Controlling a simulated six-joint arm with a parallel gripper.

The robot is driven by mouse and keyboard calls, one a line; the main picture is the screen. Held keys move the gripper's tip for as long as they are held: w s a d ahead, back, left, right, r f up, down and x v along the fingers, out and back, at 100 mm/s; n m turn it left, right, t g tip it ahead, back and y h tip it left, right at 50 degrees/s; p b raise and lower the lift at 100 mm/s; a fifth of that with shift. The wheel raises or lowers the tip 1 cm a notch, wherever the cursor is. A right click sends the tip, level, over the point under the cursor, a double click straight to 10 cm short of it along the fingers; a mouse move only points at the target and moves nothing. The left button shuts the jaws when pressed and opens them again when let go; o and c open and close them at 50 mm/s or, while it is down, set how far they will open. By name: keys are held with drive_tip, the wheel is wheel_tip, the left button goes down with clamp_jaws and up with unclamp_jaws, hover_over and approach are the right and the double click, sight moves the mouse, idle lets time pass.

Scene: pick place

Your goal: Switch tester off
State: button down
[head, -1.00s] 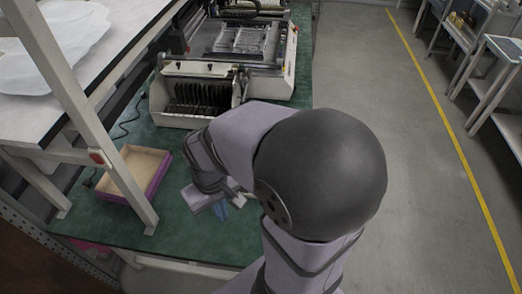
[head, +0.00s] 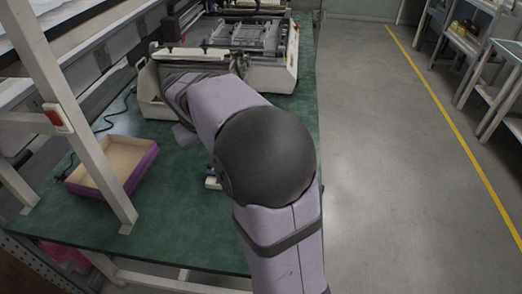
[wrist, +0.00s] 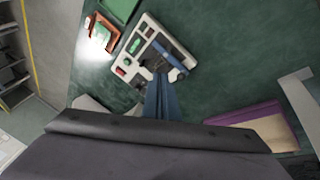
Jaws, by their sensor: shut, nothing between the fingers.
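The tester appears to be the white device (wrist: 184,71) in the wrist view, with green and red parts, a dark strip and dark recesses on its face. It lies on the green table. In the head view a small white and blue part (head: 212,183) shows beside my arm; most of it is hidden. My gripper (wrist: 157,78) is shut and empty, its blue fingers reaching over the device's lower edge. I cannot tell whether the fingertips touch it. The fingertips are hidden in the head view. The switch position is too small to read.
A purple-edged open box (head: 112,163) stands left on the green table (head: 185,225), near a white post with a red switch (head: 58,118). A large machine (head: 240,45) stands at the back. An orange-brown item (wrist: 103,31) lies near the device.

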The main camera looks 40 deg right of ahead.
drive_tip(key=w+d+f+m+h+b, duration=0.2)
drive_tip(key=w+d+f+b, duration=0.1)
drive_tip(key=d+b, duration=0.4)
drive_tip(key=w+d+f+m+t+h+b, duration=0.1)
drive_tip(key=w+d+b, duration=0.4)
drive_tip(key=b, duration=0.8)
drive_tip(key=shift+w+d+f+m+h, duration=0.4)
drive_tip(key=shift+d+f+m+h, duration=0.45)
drive_tip(key=shift+d+h, duration=0.3)
drive_tip(key=shift+d+f, duration=0.1)
drive_tip(key=x, duration=0.9)
drive_tip(key=shift+w+f, duration=0.1)
drive_tip(key=shift+d+f+b, duration=0.3)
drive_tip(key=shift+f, duration=0.25)
drive_tip(key=shift+d+f+b, duration=0.3)
drive_tip(key=shift+f, duration=0.25)
drive_tip(key=shift+s+d+f, duration=0.1)
drive_tip(key=shift+s+f, duration=0.1)
drive_tip(key=shift+f, duration=0.2)
drive_tip(key=shift+s+d+f, duration=0.15)
drive_tip(key=shift+s+f, duration=0.1)
drive_tip(key=shift+f, duration=0.2)
